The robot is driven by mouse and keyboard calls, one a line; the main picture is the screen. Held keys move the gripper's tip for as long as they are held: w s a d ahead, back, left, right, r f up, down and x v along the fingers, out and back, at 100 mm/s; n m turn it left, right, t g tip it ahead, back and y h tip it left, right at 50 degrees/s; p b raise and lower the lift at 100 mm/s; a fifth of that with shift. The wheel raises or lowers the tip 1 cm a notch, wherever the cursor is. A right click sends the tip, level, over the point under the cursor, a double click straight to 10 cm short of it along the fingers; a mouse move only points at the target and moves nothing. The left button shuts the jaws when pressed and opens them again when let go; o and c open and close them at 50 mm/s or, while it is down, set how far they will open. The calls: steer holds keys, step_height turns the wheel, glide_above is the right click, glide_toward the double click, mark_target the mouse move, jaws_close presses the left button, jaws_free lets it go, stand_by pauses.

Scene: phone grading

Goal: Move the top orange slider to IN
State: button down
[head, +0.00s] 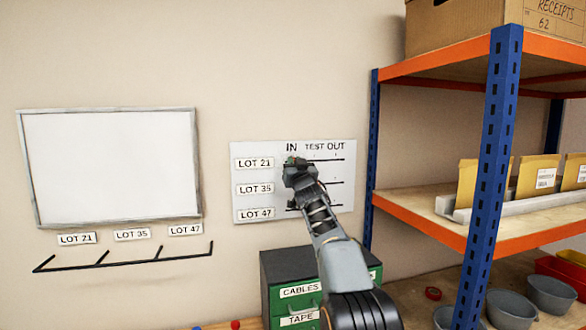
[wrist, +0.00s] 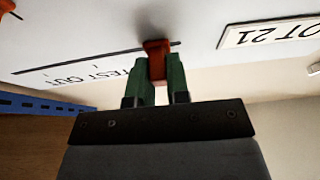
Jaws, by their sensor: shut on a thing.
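The white board (head: 262,147) on the wall has rows LOT 21, LOT 35 and LOT 47 under the headings IN, TEST and OUT. My gripper (head: 294,161) is at the LOT 21 row, below the word IN, and hides the slider in the head view. In the wrist view my gripper's green fingers (wrist: 158,82) are shut on the top orange slider (wrist: 156,48). The slider sits on its dark track close to the LOT 21 label (wrist: 262,29). Part of another orange slider (wrist: 7,6) shows at the wrist view's upper left corner. My arm hides parts of the lower rows.
A blank whiteboard (head: 110,165) and a black rail with hooks (head: 125,258) are on the wall to the left. A blue and orange shelf (head: 492,150) stands close on the right. A green drawer cabinet (head: 285,268) is below the board.

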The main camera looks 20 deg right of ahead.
steer(key=shift+a, duration=0.1)
steer(key=c, duration=1.1)
jaws_free()
steer(key=shift+a, duration=0.2)
steer(key=shift+d, duration=0.2)
steer(key=b+v, duration=0.8)
steer(key=v, duration=0.5)
steer(key=shift+s+f, duration=0.1)
steer(key=shift+s, duration=0.25)
